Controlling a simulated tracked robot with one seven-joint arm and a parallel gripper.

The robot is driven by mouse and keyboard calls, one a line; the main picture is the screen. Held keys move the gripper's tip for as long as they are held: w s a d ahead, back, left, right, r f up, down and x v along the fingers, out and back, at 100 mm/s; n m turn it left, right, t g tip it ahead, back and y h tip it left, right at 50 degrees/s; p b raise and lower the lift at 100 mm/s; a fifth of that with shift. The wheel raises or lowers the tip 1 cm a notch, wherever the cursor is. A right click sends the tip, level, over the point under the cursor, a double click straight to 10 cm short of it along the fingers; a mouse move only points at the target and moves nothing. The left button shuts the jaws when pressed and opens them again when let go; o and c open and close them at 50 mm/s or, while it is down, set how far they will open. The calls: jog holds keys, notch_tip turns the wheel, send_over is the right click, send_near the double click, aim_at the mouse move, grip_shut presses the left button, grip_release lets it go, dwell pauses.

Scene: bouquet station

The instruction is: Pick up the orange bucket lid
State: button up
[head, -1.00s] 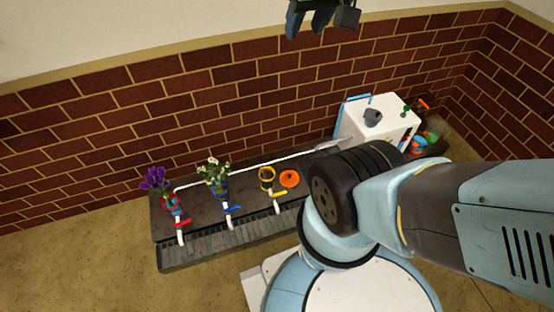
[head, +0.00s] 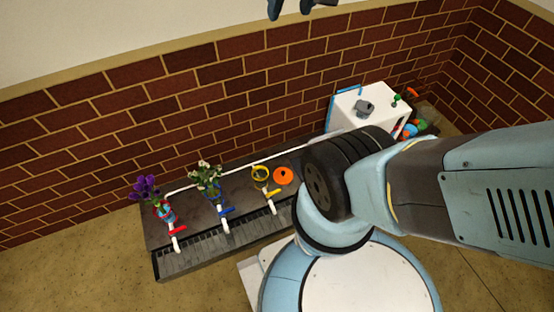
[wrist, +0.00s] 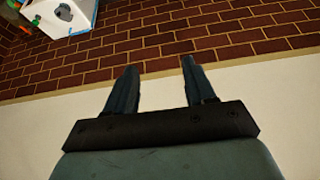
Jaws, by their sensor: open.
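In the head view only the tips of my gripper (head: 290,6) show at the top edge, high up and far from the lid.
A red bucket with purple flowers (head: 165,210) and a blue bucket with white flowers (head: 212,191) stand left on the bench. Red, blue and yellow valve taps line its front. A white box (head: 372,108) stands at the right; the brick wall (head: 200,110) runs behind.

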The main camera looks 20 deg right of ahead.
jog(key=w+d+f+m, duration=0.1)
jog(key=w+f, duration=0.3)
jog(key=w, duration=0.4)
jog(key=w+d+f+m+g, duration=0.1)
jog(key=w+f, duration=0.2)
jog(key=w, duration=0.6)
jog(key=w+d+f+m, duration=0.1)
jog(key=w+f, duration=0.3)
jog(key=w, duration=0.4)
jog(key=w+d+f+m+g, duration=0.1)
jog(key=w+f, duration=0.4)
jog(key=f, duration=0.3)
jog(key=w+d+f+m, duration=0.1)
jog(key=w+d+f, duration=0.1)
jog(key=w+f, duration=0.35)
jog(key=w+d+f+g, duration=0.1)
jog(key=w+f, duration=0.2)
jog(key=f, duration=0.6)
jog(key=m+g+h, duration=0.1)
jog(key=m, duration=0.3)
send_near(283, 172)
jog(key=shift+w+d+f, duration=0.15)
jog(key=shift+w+f, duration=0.05)
jog(key=shift+f, duration=1.3)
jog(key=shift+w+d+f, duration=0.1)
jog(key=shift+w+f, duration=0.05)
jog(key=shift+f, duration=1.35)
jog(key=shift+w+d+f, duration=0.15)
jog(key=shift+w+f, duration=0.05)
jog(key=shift+f, duration=1.3)
